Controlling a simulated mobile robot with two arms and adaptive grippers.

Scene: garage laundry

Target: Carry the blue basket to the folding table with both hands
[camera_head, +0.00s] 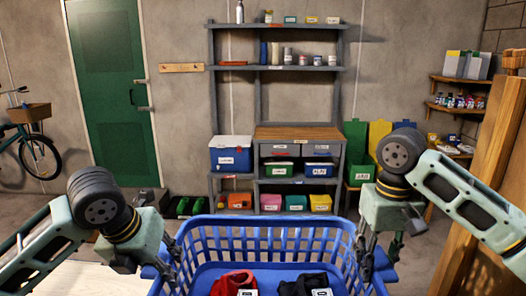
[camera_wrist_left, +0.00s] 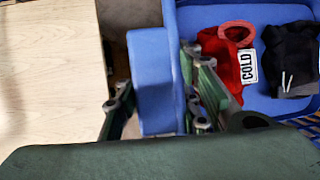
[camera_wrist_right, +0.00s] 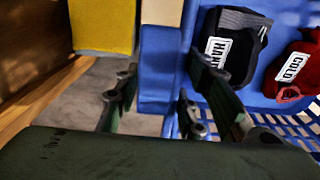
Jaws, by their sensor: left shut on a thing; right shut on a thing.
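The blue basket (camera_head: 270,250) is in front of me at the bottom of the head view, with slatted sides and a side handle at each end. My left gripper (camera_head: 167,264) is shut on its left handle, which stands between the fingers in the left wrist view (camera_wrist_left: 150,85). My right gripper (camera_head: 377,257) is shut on its right handle, also seen in the right wrist view (camera_wrist_right: 158,65). Inside lie a red cloth (camera_head: 232,282) labelled COLD and a dark cloth (camera_head: 303,285) with a white label. A pale wooden tabletop (camera_head: 75,280) is at the lower left; the basket is beside it.
A grey shelf unit (camera_head: 212,100) with a cooler (camera_head: 230,155) and bins stands against the back wall. Green and yellow bins (camera_head: 357,145) stand right of it. A wooden panel (camera_head: 490,150) is close on the right. Bare floor lies between the basket and shelves.

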